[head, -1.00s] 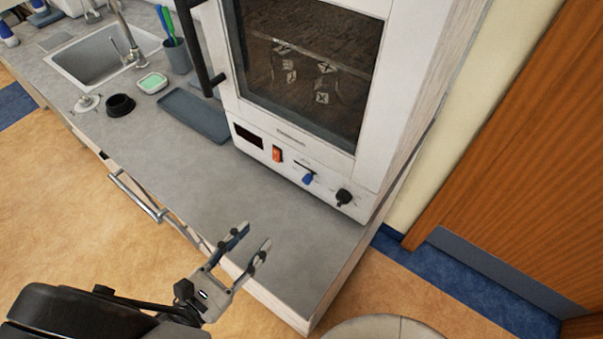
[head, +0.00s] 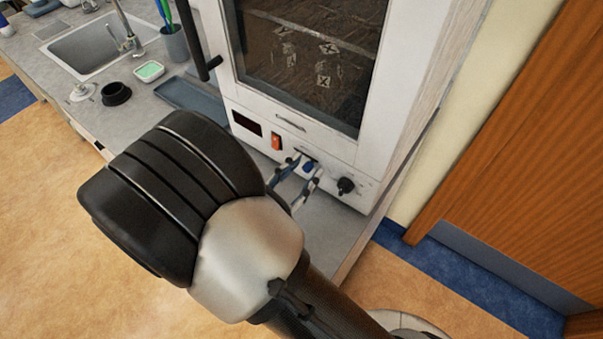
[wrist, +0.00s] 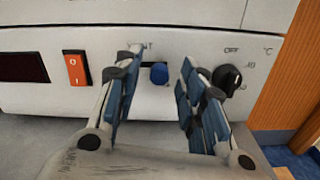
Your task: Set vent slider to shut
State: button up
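The vent slider has a blue knob (head: 308,167) on the white front panel of the oven (head: 352,191). In the wrist view the blue knob (wrist: 159,73) sits at the right part of a short dark slot (wrist: 150,62), under a label that is partly covered. My gripper (head: 302,165) is at the panel with its fingers open on either side of the knob. In the wrist view my gripper (wrist: 156,80) shows a gap between each finger and the knob. The left finger covers part of the label and the slot's left end.
An orange rocker switch (wrist: 76,69) is close left of the fingers, and a black dial (wrist: 227,78) is close right. A dark display (wrist: 22,67) is further left. A blue-grey tray (head: 190,98) lies on the counter left of the oven.

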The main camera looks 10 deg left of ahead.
jog(key=shift+c, duration=0.4)
grip_shut()
dwell(0.4)
